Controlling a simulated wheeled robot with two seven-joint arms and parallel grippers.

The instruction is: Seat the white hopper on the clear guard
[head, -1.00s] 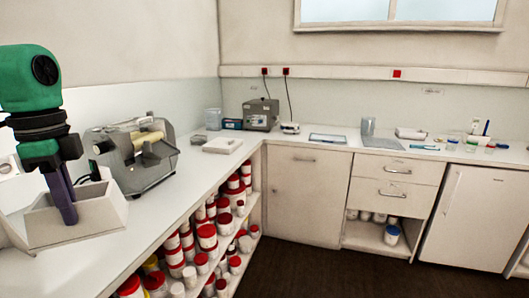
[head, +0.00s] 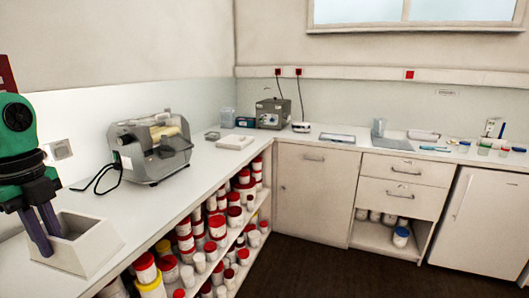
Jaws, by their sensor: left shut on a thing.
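My left gripper (head: 42,232), green and black with purple-grey fingers, points down at the left edge of the head view. It is shut on the white hopper (head: 92,245), an open-topped box, with its fingertips reaching inside the rim. The grey mill (head: 150,165) stands on the left counter, beyond the hopper and to its right. A clear guard (head: 152,127) appears on the mill's top, near a cream roller. The hopper is apart from the mill. The hopper hides part of the counter, so its height above it is hard to tell. My right gripper is not in view.
A black cable (head: 95,182) lies left of the mill, near a wall socket (head: 60,150). A white slab (head: 235,141) and a grey box (head: 273,113) stand farther back. The counter (head: 185,205) between hopper and mill is clear. Red-lidded jars (head: 217,227) fill the shelves below.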

